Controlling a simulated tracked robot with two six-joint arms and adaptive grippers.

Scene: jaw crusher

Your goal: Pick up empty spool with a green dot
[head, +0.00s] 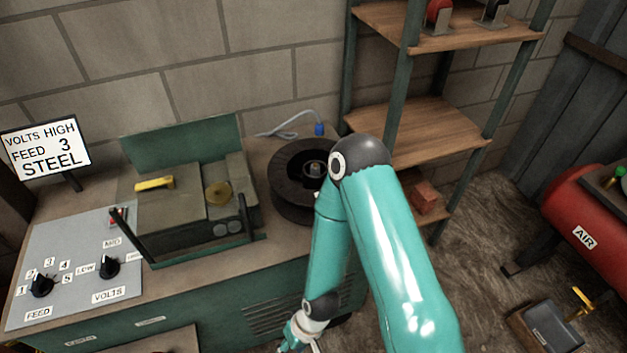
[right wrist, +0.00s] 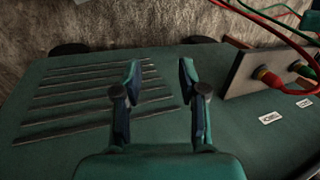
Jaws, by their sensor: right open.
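A black spool (head: 289,187) sits on the right end of the bench top in the head view, its right part hidden behind my right arm. A grey hub shows at its middle; I see no green dot on it and cannot tell if it is empty. My right gripper (right wrist: 160,76) is open, with nothing between its fingers in the right wrist view. It faces the green vented side of the cabinet (right wrist: 230,125). In the head view it is low, at the bottom edge and mostly cut off, below the spool. My left gripper is not in view.
A green machine (head: 190,195) with an open lid stands left of the spool. A control panel (head: 75,265) and sign (head: 45,148) are farther left. A wooden shelf rack (head: 430,130) stands behind my arm. A red air tank (head: 590,225) is at the right. Cables (right wrist: 275,25) run beside the cabinet.

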